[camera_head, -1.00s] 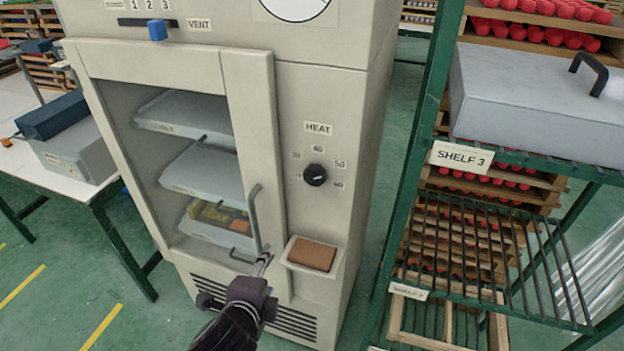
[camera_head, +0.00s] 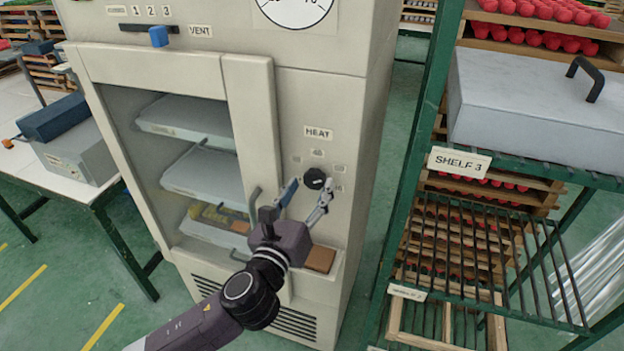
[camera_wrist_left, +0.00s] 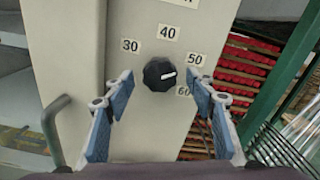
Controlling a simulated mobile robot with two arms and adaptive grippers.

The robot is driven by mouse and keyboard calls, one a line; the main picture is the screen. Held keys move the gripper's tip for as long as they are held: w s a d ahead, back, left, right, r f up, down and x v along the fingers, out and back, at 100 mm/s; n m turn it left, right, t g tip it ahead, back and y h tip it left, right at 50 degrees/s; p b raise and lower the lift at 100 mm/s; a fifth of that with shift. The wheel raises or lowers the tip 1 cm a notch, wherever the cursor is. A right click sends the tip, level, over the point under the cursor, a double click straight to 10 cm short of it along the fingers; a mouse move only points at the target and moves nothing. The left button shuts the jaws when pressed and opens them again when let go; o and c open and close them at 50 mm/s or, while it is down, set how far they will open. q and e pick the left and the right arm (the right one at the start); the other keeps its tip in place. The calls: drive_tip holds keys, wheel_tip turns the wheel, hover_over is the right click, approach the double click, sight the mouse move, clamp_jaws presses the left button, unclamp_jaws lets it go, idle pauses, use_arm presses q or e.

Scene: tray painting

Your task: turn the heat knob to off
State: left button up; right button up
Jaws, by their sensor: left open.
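The black heat knob (camera_head: 315,179) is on the front panel of the beige cabinet, below the HEAT label (camera_head: 318,133). In the left wrist view the knob (camera_wrist_left: 159,75) has 30, 40, 50 and 60 labels around it. A short white mark on it points right, toward the side of 50 and 60. My left gripper (camera_head: 307,192) is open in front of the knob. In the left wrist view its blue-padded fingers (camera_wrist_left: 160,88) stand on either side of the knob, with visible gaps. Whether the tips reach the knob's depth is unclear. My right gripper is not in view.
The cabinet door has a glass pane with trays inside and a grey handle (camera_wrist_left: 56,125) left of the knob. A small holder with a brown block (camera_head: 320,259) sits below the knob. A green rack (camera_head: 408,190) stands to the right. A blue vent slider (camera_head: 158,37) is above.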

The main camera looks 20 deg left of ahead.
use_arm(q)
drive_tip(key=shift+w, duration=1.1)
drive_tip(key=c, duration=1.2)
drive_tip(key=shift+o, duration=0.2)
